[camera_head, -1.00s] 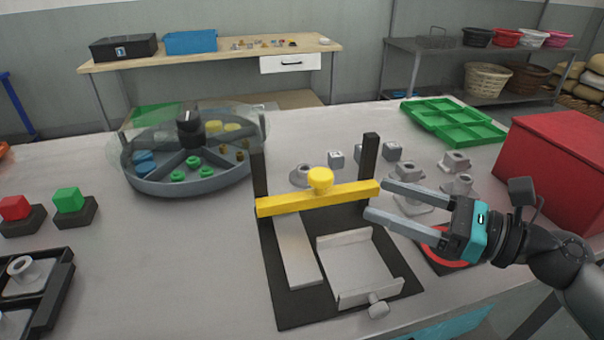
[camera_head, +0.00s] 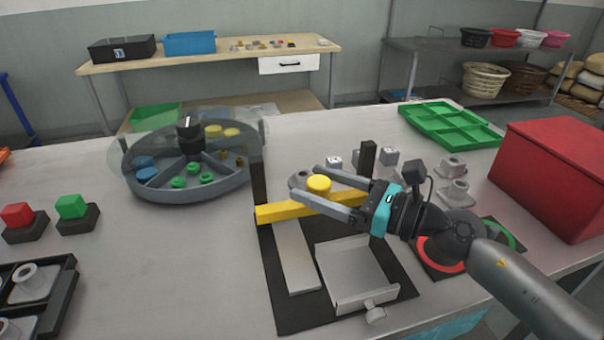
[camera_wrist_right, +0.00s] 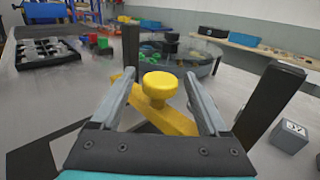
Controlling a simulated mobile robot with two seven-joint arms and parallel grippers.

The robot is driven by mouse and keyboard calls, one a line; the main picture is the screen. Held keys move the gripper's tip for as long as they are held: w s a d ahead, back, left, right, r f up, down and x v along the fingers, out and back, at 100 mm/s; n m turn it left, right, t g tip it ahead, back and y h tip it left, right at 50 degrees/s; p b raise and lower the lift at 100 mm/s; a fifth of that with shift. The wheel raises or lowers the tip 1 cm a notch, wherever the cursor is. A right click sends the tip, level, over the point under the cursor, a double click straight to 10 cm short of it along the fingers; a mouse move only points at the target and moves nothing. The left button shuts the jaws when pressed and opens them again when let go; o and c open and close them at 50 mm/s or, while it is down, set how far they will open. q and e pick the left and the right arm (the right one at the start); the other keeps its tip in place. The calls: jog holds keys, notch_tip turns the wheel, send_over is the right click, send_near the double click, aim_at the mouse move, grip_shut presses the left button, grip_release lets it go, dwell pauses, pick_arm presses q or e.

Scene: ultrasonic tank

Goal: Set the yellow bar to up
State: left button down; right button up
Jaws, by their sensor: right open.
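The yellow bar (camera_head: 283,212) spans low between two dark upright posts (camera_head: 259,182), with a round yellow knob (camera_head: 318,183) on its top. In the right wrist view the bar (camera_wrist_right: 168,119) and its knob (camera_wrist_right: 158,87) show in front of the gripper. My right gripper (camera_head: 325,190) is open, its two fingers on either side of the knob. In the right wrist view the fingers (camera_wrist_right: 160,95) are apart with the knob between them; I cannot tell whether they touch it. The bar's right part is partly hidden by the gripper. My left gripper is not in view.
A grey tray-like fixture (camera_head: 352,268) stands on the dark base below the bar. A round divided carousel (camera_head: 205,185) with a clear cover is at left. A red box (camera_head: 560,150) and a green tray (camera_head: 450,125) are at right. Grey parts stand behind the bar.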

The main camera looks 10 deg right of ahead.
jog(key=shift+p+x, duration=0.35)
jog(key=shift+x, duration=1.3)
grip_shut()
